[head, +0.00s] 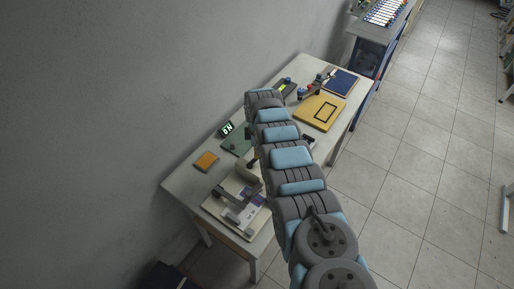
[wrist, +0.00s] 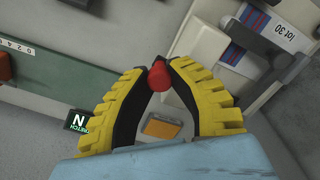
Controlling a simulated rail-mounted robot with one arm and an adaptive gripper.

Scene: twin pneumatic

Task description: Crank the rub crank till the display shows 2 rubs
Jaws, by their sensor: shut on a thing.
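In the wrist view my gripper (wrist: 156,62) has yellow ribbed fingers with dark inner pads, shut on a red knob (wrist: 160,77). The knob appears to be a crank handle; the rest of the crank is hidden by the fingers. The display (head: 226,129) also glows in the head view, too small to read surely. In the head view my arm hides the gripper and knob.
An orange pad (head: 206,161) lies on the white table (head: 182,183) near the wall. A grey and white device (head: 240,208) stands at the table's near end. A yellow tray (head: 320,113) and a blue panel (head: 340,83) lie at the far end.

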